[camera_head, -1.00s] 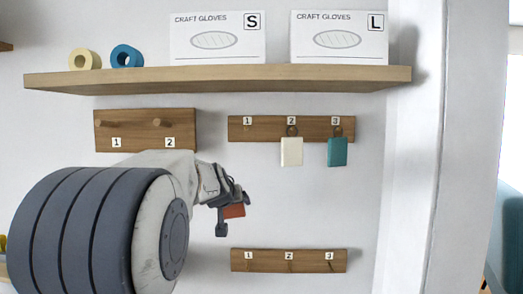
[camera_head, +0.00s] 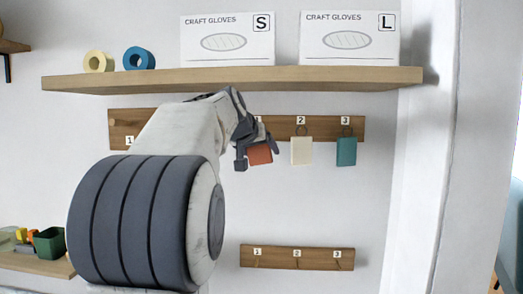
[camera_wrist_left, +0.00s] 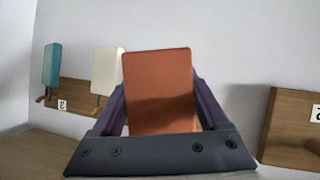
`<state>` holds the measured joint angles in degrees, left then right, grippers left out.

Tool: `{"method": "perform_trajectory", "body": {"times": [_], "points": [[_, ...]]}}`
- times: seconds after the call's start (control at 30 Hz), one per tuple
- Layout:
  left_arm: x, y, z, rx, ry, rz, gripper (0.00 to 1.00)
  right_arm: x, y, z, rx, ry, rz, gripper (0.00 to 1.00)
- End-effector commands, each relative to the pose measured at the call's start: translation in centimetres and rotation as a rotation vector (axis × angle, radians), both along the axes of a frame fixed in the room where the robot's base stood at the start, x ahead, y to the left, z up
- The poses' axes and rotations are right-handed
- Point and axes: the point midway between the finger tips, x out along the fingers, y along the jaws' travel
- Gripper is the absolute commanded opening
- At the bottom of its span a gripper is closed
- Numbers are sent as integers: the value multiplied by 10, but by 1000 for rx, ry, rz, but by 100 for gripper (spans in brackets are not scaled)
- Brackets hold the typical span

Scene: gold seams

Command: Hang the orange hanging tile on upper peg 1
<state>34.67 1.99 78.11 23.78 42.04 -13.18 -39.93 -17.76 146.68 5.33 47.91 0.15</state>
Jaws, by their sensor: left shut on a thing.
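The orange hanging tile (camera_head: 260,154) is held in my left gripper (camera_head: 256,147), and it also fills the middle of the left wrist view (camera_wrist_left: 158,90). My left gripper is shut on it, in front of the left end of the upper peg board (camera_head: 320,122). Label 1 is partly covered by the gripper, and upper peg 1 is hidden. The tile's ring is hidden, so I cannot tell whether it touches the peg. A white tile (camera_head: 301,150) hangs on upper peg 2 and a teal tile (camera_head: 346,151) on upper peg 3. My right gripper is not in view.
A wooden shelf (camera_head: 240,80) with rolls and glove boxes runs close above the gripper. A two-peg board (camera_head: 122,125) is partly behind my left arm. A lower three-peg board (camera_head: 297,265) is empty. The wall between is clear.

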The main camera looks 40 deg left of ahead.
Motion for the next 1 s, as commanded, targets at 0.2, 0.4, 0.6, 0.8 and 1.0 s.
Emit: {"method": "perform_trajectory", "body": {"times": [0.2, 0.4, 0.6, 0.8, 1.0], "points": [[10, 6, 0, -1, -2, 0, 14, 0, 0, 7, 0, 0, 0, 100], [18, 11, -1, -1, -2, 0, 14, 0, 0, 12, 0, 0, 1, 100], [24, 14, -2, 2, -3, -1, 14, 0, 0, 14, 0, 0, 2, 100], [24, 15, -2, 1, -2, 0, 14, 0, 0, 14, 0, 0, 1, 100], [26, 17, -4, 1, -2, 0, 14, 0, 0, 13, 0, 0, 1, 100]]}}
